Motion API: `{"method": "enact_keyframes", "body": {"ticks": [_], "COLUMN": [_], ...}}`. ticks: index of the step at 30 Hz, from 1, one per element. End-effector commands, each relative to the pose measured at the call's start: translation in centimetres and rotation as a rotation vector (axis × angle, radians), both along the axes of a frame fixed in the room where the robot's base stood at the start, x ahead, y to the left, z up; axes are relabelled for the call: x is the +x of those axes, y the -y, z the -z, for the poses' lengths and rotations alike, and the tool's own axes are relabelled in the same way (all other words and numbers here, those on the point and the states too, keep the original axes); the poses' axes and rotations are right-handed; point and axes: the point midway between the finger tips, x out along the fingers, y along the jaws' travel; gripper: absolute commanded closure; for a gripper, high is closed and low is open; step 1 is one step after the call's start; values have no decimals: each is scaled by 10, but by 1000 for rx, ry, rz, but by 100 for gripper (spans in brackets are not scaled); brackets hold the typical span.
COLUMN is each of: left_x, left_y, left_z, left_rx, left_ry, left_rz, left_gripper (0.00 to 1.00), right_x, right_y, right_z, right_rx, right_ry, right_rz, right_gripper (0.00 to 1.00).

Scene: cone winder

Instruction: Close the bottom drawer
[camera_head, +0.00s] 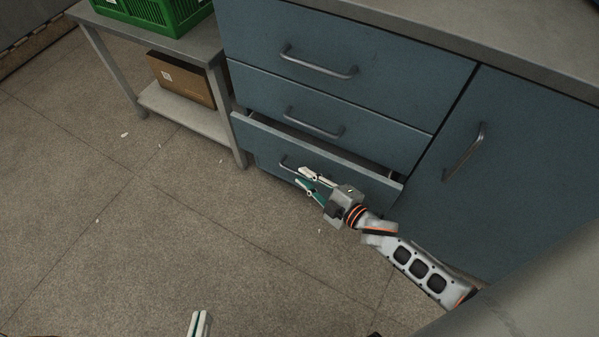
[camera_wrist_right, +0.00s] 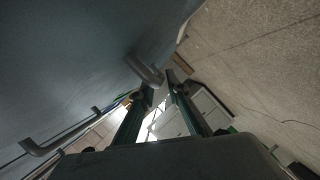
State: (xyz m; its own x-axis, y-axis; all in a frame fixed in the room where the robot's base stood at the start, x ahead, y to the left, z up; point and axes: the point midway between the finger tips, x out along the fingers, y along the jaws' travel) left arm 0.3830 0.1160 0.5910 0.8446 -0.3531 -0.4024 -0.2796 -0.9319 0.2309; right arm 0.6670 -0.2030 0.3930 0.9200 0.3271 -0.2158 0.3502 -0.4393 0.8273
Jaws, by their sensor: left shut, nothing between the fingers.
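The bottom drawer (camera_head: 258,146) of the blue cabinet stands partly pulled out, with a dark gap along its top edge. Its grey bar handle (camera_head: 284,163) is partly hidden behind my right gripper (camera_head: 301,177). My right gripper is open, its white and green fingers in front of the drawer face at the handle. In the right wrist view a grey handle (camera_wrist_right: 145,70) lies close to the fingertips; I cannot tell whether they touch. My left gripper (camera_head: 199,322) is shut and empty at the bottom edge of the head view, well away from the drawer.
The upper drawers (camera_head: 330,45) and the cabinet door (camera_head: 520,180) at the right are shut. A grey side table (camera_head: 200,47) left of the cabinet carries a green crate (camera_head: 165,14), with a cardboard box (camera_head: 181,80) on its lower shelf. The floor in front is mostly clear.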

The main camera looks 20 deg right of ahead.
Motion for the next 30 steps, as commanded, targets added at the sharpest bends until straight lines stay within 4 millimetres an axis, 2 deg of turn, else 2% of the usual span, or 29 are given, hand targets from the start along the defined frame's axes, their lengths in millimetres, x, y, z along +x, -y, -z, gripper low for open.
{"method": "enact_keyframes", "body": {"ticks": [1, 6, 17, 19, 26, 30], "left_x": [-2, -4, -3, -3, -3, -3], "left_y": [3, 8, 9, 10, 10, 10], "left_z": [4, 4, 2, 2, 2, 1], "left_rx": [-19, -63, -77, -77, -78, -75], "left_ry": [-12, -21, -19, -19, -19, -17], "left_rz": [-5, -18, -22, -22, -21, -20], "left_gripper": [100, 100, 100, 100, 100, 100], "right_x": [5, 20, 25, 25, 26, 37], "right_y": [-2, -8, -10, -10, -8, 6], "right_z": [6, 7, 6, 6, 6, 5], "right_rx": [0, 1, 2, 2, 1, -1], "right_ry": [-5, -2, 0, 0, 0, 1], "right_rz": [0, -1, 0, 0, 0, -1], "right_gripper": [85, 85, 85, 100, 100, 100]}}
